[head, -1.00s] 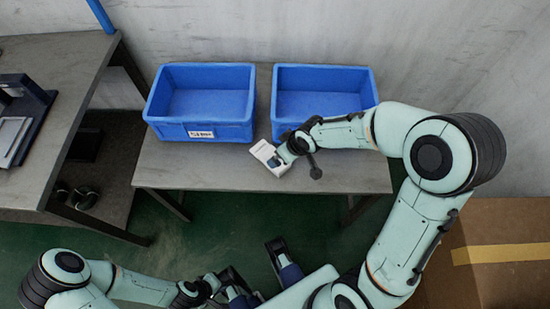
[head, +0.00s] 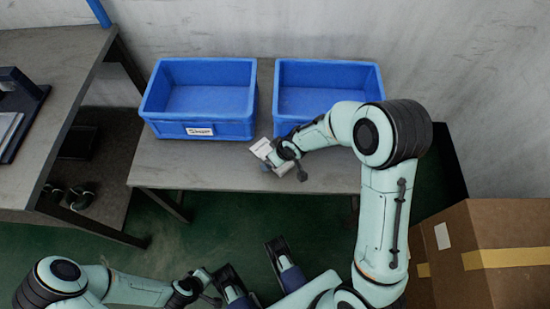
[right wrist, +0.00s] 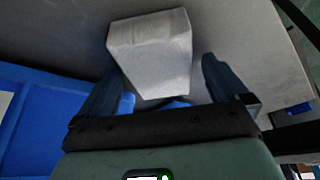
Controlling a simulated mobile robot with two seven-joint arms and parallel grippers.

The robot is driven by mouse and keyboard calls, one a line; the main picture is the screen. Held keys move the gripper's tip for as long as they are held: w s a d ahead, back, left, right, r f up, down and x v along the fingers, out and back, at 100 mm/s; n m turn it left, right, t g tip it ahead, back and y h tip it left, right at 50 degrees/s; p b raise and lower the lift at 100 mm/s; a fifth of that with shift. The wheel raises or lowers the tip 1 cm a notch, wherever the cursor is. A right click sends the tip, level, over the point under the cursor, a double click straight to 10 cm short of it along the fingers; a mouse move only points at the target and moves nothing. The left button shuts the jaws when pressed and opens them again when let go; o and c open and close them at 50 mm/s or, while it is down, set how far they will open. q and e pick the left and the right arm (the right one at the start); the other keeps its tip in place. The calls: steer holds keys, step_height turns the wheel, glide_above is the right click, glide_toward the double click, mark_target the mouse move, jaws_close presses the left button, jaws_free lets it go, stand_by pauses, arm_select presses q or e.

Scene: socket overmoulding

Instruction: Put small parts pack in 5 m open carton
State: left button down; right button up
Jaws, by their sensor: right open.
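A small white box-shaped pack (head: 261,148), which looks like the small parts pack, is at the table's front, just before the blue bins. In the right wrist view the pale pack (right wrist: 152,45) shows at and between the fingertips, with a gap to the right finger. My right gripper (head: 277,161) is at the pack with its fingers open (right wrist: 160,78). Whether the pack touches a finger is unclear. My left gripper (head: 208,288) is low at the bottom, its jaws too unclear to read. A brown cardboard carton (head: 455,238) with yellow tape stands at right; no opening shows.
Two blue bins, left (head: 200,98) and right (head: 300,98), stand on the grey table (head: 190,172); the left one bears a white label. Another grey table (head: 60,60) with dark equipment is at left. Green floor shows in front. A wall runs behind.

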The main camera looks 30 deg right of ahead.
steer(key=shift+f, duration=0.15)
stand_by(0.5)
steer(key=c, duration=1.1)
